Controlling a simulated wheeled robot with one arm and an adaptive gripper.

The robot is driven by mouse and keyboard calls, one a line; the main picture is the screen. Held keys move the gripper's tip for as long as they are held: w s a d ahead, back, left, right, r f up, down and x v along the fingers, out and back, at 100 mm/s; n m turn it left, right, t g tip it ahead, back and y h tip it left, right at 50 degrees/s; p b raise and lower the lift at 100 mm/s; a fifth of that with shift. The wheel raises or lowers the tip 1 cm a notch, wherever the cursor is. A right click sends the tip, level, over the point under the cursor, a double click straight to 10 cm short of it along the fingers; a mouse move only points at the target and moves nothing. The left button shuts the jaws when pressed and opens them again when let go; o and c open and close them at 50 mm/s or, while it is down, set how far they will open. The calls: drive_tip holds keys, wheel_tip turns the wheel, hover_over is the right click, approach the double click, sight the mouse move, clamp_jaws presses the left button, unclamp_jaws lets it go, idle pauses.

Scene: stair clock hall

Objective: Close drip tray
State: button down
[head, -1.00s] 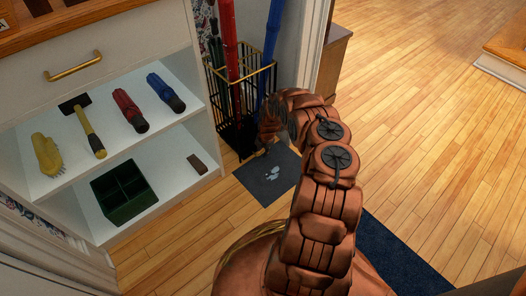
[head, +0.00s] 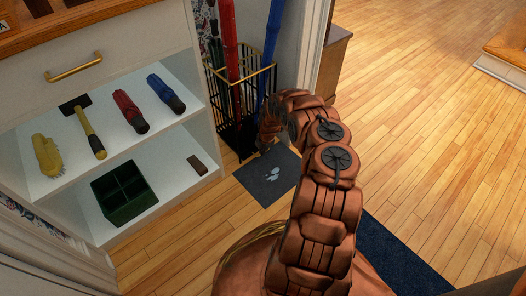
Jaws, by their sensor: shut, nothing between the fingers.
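The umbrella stand (head: 240,84) is a black and gold wire basket beside the white shelf unit, holding red, blue and dark umbrellas. The dark drip tray (head: 238,143) appears low at the stand's base, partly hidden by the wires and my arm. I cannot tell how far out it is. My arm reaches down to the stand's right front corner. My gripper (head: 261,146) is small and dark there, mostly hidden by my wrist. It is shut and empty, close to the stand's base; I cannot tell whether it touches the tray.
The shelf unit holds a brush (head: 47,155), a yellow-handled tool (head: 90,132), folded umbrellas (head: 130,111), a green divided box (head: 123,194) and a small brown block (head: 197,165). Floor to the right is clear.

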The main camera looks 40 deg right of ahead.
drive_tip(key=shift+f, duration=0.1)
drive_tip(key=shift+w+a+p, duration=0.1)
drive_tip(key=shift+w+p, duration=0.5)
drive_tip(key=shift+w, duration=0.25)
drive_tip(key=c, duration=1.3)
unclamp_jaws()
drive_tip(key=shift+a+f, duration=0.1)
drive_tip(key=shift+f, duration=0.05)
drive_tip(key=shift+r, duration=0.2)
drive_tip(key=shift+r, duration=0.5)
drive_tip(key=shift+s+r, duration=0.35)
drive_tip(key=shift+r, duration=1.45)
drive_tip(key=shift+s+r, duration=0.35)
drive_tip(key=shift+r, duration=1.4)
drive_tip(key=shift+s+r, duration=0.35)
drive_tip(key=shift+r, duration=1.45)
